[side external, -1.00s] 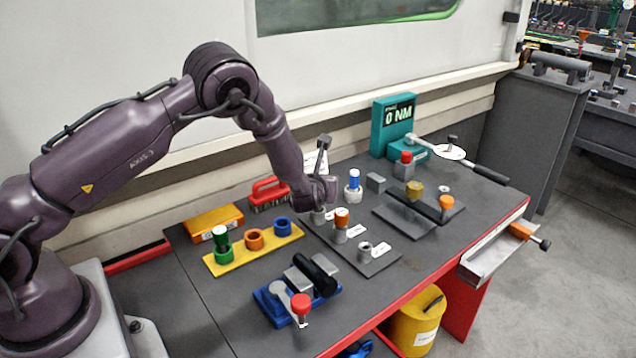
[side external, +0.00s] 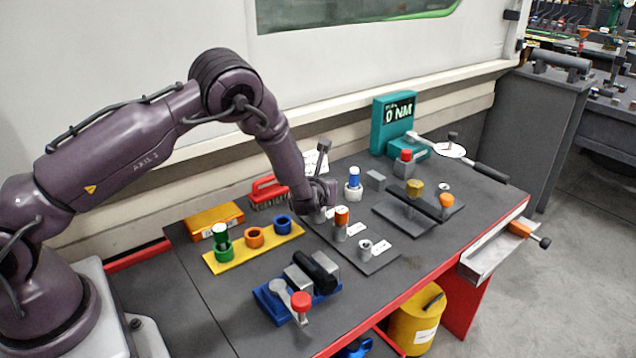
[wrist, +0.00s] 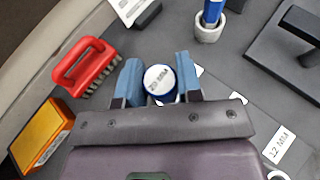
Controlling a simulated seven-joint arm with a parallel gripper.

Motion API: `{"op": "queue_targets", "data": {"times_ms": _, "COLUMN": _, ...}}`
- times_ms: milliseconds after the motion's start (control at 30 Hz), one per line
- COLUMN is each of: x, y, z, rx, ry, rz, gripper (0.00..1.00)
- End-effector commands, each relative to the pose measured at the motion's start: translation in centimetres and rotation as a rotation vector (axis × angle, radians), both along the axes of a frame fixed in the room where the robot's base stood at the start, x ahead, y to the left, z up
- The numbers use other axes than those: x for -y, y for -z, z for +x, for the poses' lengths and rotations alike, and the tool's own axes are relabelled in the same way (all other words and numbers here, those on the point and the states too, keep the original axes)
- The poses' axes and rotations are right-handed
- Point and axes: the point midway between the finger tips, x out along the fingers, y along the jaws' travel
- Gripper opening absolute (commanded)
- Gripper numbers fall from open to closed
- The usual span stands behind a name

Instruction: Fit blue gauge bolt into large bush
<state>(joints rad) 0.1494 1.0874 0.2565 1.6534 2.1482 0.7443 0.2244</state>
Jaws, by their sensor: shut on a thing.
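My gripper (side external: 318,203) points down over the far end of the dark plate. In the wrist view my gripper (wrist: 159,84) has its blue-grey fingers shut on the blue gauge bolt (wrist: 160,79), whose white top reads "20 MM" inside a blue rim. The large bush (side external: 319,217), a grey sleeve, stands directly under the fingers in the side view, mostly covered by them. The bolt's shank is hidden, so I cannot tell whether it is inside the bush.
An orange-topped bolt stands in the neighbouring bush (side external: 340,232); a small open bush (side external: 365,247) is nearer the front. A yellow plate (side external: 258,253) holds coloured rings. A red-handled brush (side external: 268,190) lies behind, and a blue rod in a white base (side external: 354,184) stands to the right.

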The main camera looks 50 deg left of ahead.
Motion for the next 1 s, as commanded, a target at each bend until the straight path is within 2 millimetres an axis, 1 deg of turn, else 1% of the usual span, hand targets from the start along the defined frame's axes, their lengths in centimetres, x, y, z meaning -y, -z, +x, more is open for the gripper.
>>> {"op": "queue_targets", "data": {"times_ms": 600, "x": 0.0, "y": 1.6, "z": 0.0, "rx": 0.001, "ry": 0.000, "rz": 0.001, "gripper": 0.03}}
{"op": "queue_targets", "data": {"times_ms": 633, "x": 0.0, "y": 1.5, "z": 0.0, "rx": 0.001, "ry": 0.000, "rz": 0.001, "gripper": 0.40}}
{"op": "queue_targets", "data": {"times_ms": 733, "x": 0.0, "y": 1.6, "z": 0.0, "rx": -0.001, "ry": 0.000, "rz": 0.001, "gripper": 0.63}}
{"op": "queue_targets", "data": {"times_ms": 1000, "x": 0.1, "y": 1.7, "z": -0.1, "rx": -0.006, "ry": 0.001, "rz": -0.002, "gripper": 0.63}}
